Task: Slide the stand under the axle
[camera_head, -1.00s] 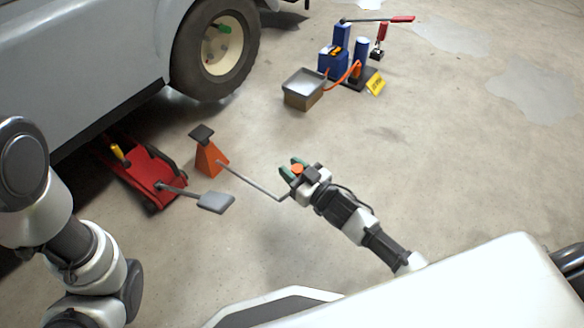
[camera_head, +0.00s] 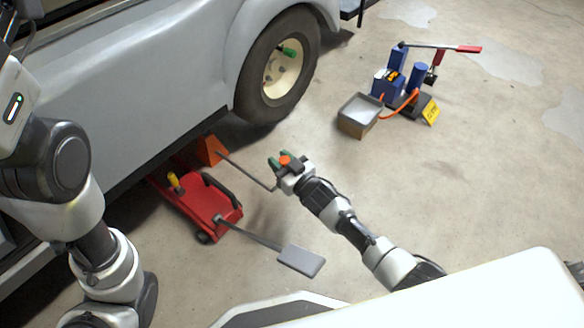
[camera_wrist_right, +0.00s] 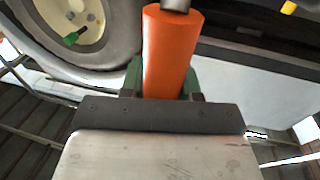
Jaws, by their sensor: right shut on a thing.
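The orange stand (camera_head: 209,151) is on the floor at the edge of the vehicle's sill, its upper part hidden by the body. A thin grey rod (camera_head: 246,170) runs from it towards my right gripper (camera_head: 279,161). In the right wrist view, an orange cylindrical grip (camera_wrist_right: 170,52) sits between the green fingers of my right gripper (camera_wrist_right: 162,80), which is shut on it. The axle cannot be seen. My left arm comes in at the left, and its gripper is outside the view.
A red floor jack (camera_head: 208,202) with a grey-padded handle (camera_head: 301,261) lies right in front of the stand. The vehicle's wheel (camera_head: 279,68) is behind it. A blue pump unit (camera_head: 388,87) and a metal-topped box (camera_head: 360,112) stand at the back right. Floor between wheel and box is clear.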

